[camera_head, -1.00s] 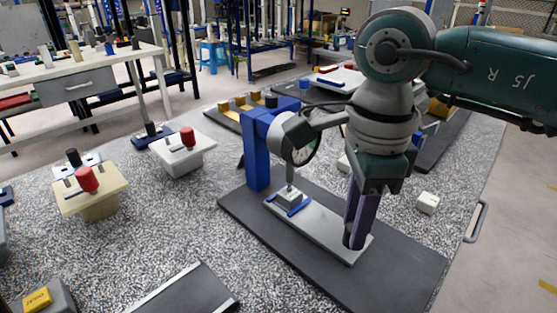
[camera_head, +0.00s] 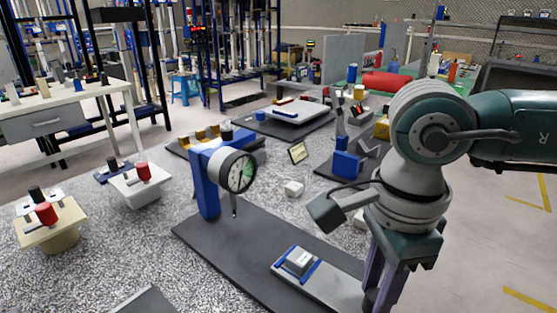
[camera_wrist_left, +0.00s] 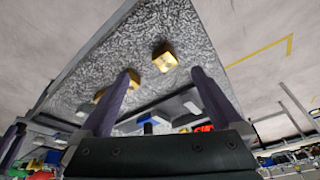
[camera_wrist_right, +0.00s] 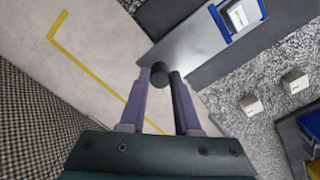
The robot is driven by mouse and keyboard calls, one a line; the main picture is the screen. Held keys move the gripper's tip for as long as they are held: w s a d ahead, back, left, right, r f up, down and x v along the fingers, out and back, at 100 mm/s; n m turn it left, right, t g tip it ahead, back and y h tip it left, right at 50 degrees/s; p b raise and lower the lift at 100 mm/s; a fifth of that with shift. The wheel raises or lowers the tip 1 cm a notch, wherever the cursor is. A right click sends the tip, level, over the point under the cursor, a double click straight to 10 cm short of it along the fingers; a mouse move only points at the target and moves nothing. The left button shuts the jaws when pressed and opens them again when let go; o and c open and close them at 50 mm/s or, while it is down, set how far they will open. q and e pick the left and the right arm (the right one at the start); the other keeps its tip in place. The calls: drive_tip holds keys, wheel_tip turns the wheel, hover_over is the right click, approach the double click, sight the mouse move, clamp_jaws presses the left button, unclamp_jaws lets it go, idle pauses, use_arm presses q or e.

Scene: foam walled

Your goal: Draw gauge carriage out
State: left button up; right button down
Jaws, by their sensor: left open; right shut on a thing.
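The gauge carriage (camera_head: 336,288) is a flat light-grey slide on a dark base plate (camera_head: 225,257). A small pale block (camera_head: 300,261) sits on it between blue strips. The block also shows in the right wrist view (camera_wrist_right: 237,17). The blue gauge stand (camera_head: 207,185) holds a round dial gauge (camera_head: 237,171), whose tip hangs over bare base plate, apart from the block. My right gripper (camera_wrist_right: 160,75) is shut on the dark knob (camera_wrist_right: 160,70) at the carriage's outer end. My left gripper (camera_wrist_left: 163,73) is open and empty, seen only in its wrist view.
Small white blocks (camera_head: 294,188) and a blue fixture (camera_head: 347,163) lie behind the base plate. Two pedestals with red knobs, one white (camera_head: 137,187) and one cream (camera_head: 50,228), stand at the left. The speckled table is clear between them and the base plate.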

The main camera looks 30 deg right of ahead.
drive_tip(key=c, duration=0.6)
unclamp_jaws()
drive_tip(key=shift+w, duration=0.1)
use_arm(q)
drive_tip(key=shift+r, duration=0.15)
use_arm(e)
wheel_tip(320, 180, up, 10)
drive_tip(key=shift+a, duration=0.1)
